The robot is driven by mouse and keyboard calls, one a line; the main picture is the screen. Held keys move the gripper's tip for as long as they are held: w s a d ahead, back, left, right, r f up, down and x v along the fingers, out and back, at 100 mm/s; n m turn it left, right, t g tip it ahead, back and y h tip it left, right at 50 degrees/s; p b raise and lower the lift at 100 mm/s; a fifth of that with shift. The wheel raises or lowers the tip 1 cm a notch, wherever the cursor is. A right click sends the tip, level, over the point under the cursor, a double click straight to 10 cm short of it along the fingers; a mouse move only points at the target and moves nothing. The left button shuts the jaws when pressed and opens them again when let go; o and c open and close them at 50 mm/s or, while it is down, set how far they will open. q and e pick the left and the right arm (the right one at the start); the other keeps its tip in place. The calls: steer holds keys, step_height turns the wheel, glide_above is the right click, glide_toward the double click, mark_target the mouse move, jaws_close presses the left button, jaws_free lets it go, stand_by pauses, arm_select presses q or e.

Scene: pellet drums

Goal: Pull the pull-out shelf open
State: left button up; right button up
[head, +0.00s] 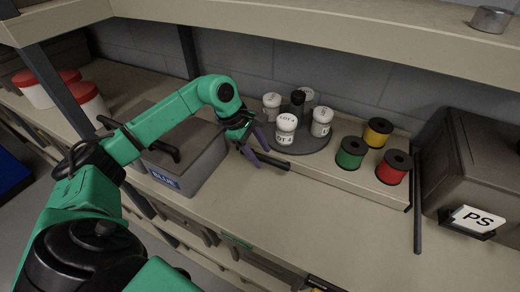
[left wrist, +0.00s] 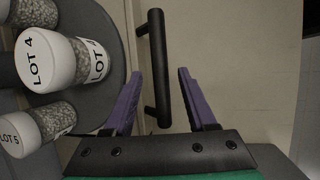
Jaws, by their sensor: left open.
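The pull-out shelf (head: 345,181) is a low beige tray against the back wall, with a pale front edge. Its black bar handle (head: 272,160) is at the left of that front edge, partly hidden by my left gripper (head: 257,148). In the left wrist view the handle (left wrist: 158,65) lies lengthwise between the two purple fingers of my left gripper (left wrist: 159,75). The fingers are open, with a gap on both sides of the bar. I cannot tell how deep the bar sits between them. My right gripper is not in view.
A dark turntable (head: 303,138) with several labelled pellet jars stands on the shelf, beside green (head: 351,153), yellow (head: 377,133) and red (head: 393,168) spools. A grey BLUE bin (head: 205,165) is left of the gripper, a PS bin (head: 475,160) far right. The front counter is clear.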

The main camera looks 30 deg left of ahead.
arm_select(q)
steer(key=shift+f, duration=0.15)
steer(key=shift+c, duration=0.4)
jaws_close()
stand_by(1.0)
